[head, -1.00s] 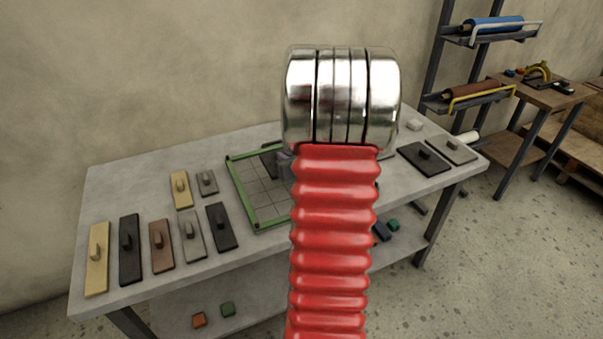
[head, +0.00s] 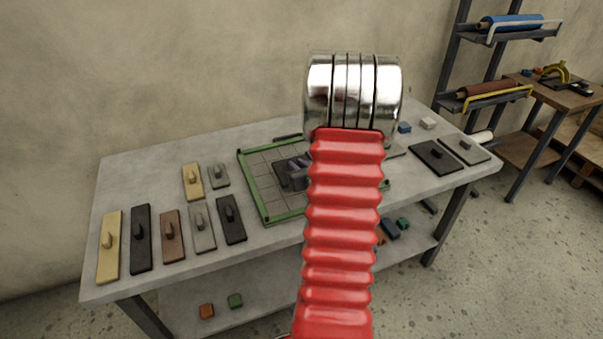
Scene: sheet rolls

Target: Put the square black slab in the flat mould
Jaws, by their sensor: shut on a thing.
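The flat mould (head: 254,200) is a green-edged frame with a pale gridded floor, lying in the middle of the table. A square black slab (head: 282,165) shows over its grid, near the middle. My gripper (head: 294,179) is shut on this slab from above. My red arm hides the right part of the mould and part of the slab. I cannot tell whether the slab touches the mould floor or is held just above it.
Several knobbed slabs in yellow, black, brown and grey, such as the yellow slab (head: 108,258), lie at the left of the table (head: 150,168). A wide black slab (head: 436,158) and a grey slab (head: 470,152) lie at the right. A roll rack (head: 465,80) stands behind.

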